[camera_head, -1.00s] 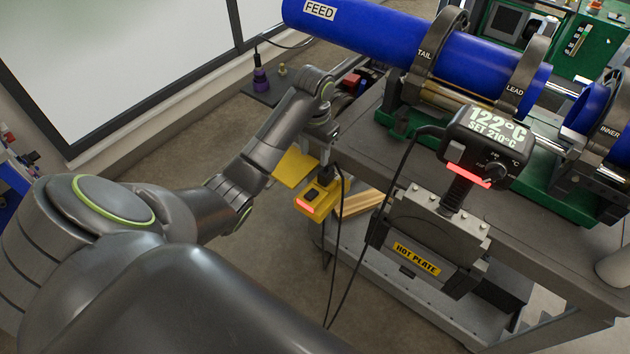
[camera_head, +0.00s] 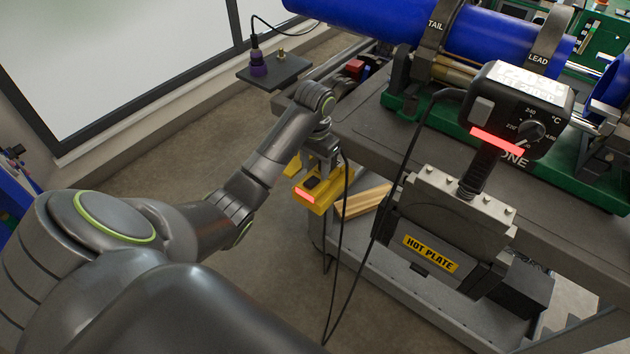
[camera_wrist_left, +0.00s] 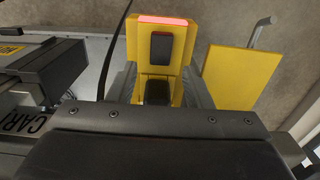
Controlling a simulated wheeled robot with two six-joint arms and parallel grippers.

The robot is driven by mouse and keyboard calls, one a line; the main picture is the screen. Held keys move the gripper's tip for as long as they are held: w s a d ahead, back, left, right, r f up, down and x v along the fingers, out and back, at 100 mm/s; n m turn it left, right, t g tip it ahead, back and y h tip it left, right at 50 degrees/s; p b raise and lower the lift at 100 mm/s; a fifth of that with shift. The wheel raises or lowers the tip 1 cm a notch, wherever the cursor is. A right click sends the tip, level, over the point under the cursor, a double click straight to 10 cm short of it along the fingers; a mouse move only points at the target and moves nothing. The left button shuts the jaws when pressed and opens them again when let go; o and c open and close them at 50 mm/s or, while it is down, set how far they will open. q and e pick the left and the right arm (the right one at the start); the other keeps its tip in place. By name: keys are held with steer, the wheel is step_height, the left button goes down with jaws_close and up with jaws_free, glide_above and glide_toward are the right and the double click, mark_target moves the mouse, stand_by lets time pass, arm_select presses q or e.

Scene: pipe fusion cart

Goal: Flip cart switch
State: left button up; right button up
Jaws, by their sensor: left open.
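The cart switch is a yellow box (camera_head: 318,198) with a lit red strip and a dark rocker, at the cart's near left corner in the head view. In the left wrist view its black rocker (camera_wrist_left: 161,48) faces me below the glowing red strip. My left gripper (camera_head: 320,162) is just above and behind the box, partly hiding it. In the wrist view the open left gripper (camera_wrist_left: 158,90) has one grey finger on each side of the box's lower part. I cannot tell whether the fingers touch it. My right gripper is not in view.
A black cable (camera_head: 345,230) hangs beside the switch box. The hot plate heater (camera_head: 455,222) stands right of it, with a dial unit (camera_head: 522,110) above. Blue pipe (camera_head: 490,58) lies clamped at the back. A yellow panel (camera_wrist_left: 240,75) is right of the box.

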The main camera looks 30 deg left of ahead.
mark_target(314, 179)
arm_select(q)
step_height(314, 179, down, 3)
steer(key=shift+f+b, duration=0.15)
steer(key=shift+b, duration=0.5)
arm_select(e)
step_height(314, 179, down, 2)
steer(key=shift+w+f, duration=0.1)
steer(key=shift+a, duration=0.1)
